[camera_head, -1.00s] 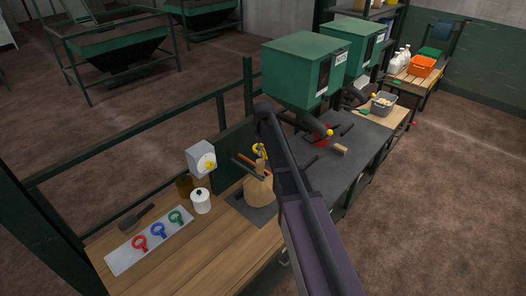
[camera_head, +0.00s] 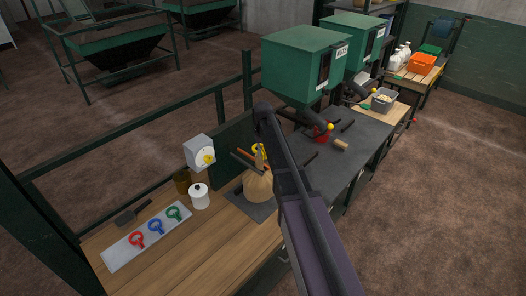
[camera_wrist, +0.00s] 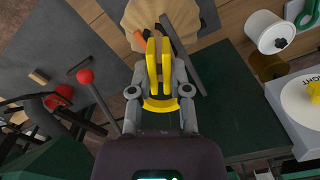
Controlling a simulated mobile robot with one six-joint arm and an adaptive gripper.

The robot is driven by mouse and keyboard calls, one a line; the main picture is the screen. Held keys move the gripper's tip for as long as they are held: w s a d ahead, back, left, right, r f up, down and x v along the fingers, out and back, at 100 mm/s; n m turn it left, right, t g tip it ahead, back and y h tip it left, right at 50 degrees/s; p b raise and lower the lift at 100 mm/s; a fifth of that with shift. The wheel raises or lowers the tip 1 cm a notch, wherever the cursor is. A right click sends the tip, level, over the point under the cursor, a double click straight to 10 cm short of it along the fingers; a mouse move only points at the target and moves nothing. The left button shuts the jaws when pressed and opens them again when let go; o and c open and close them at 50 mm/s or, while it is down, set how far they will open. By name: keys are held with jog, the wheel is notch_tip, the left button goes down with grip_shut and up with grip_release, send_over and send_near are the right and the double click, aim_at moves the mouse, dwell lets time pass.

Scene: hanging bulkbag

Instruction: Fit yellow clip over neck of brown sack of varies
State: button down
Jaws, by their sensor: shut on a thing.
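My gripper (camera_wrist: 157,90) is shut on the yellow clip (camera_wrist: 158,72), whose two prongs point away from me toward the sack. The tan-brown sack (camera_wrist: 140,15) shows at the top of the wrist view with gathered, fanned folds. In the head view the sack (camera_head: 258,188) stands upright on a dark plate on the bench, and a bit of yellow (camera_head: 259,150) shows by its neck beside my arm. The prong tips overlap the sack's near side in the wrist view. I cannot tell whether they touch or straddle the neck. My arm hides much of the gripper in the head view.
An orange bar (camera_wrist: 171,33) and a grey bar (camera_wrist: 189,62) lie close by the clip. A white canister (camera_head: 199,196), a dial box (camera_head: 200,154) and a tray with coloured rings (camera_head: 114,258) are to the left. Green hoppers (camera_head: 304,65) stand behind.

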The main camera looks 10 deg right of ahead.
aim_at(263, 165)
jog(key=shift+f+b, duration=4.05)
jog(key=shift+f, duration=0.15)
jog(key=c, duration=0.5)
grip_release()
jog(key=o, duration=0.5)
jog(key=shift+r, duration=0.1)
jog(key=shift+r+p, duration=4.85)
jog(key=shift+p, duration=0.15)
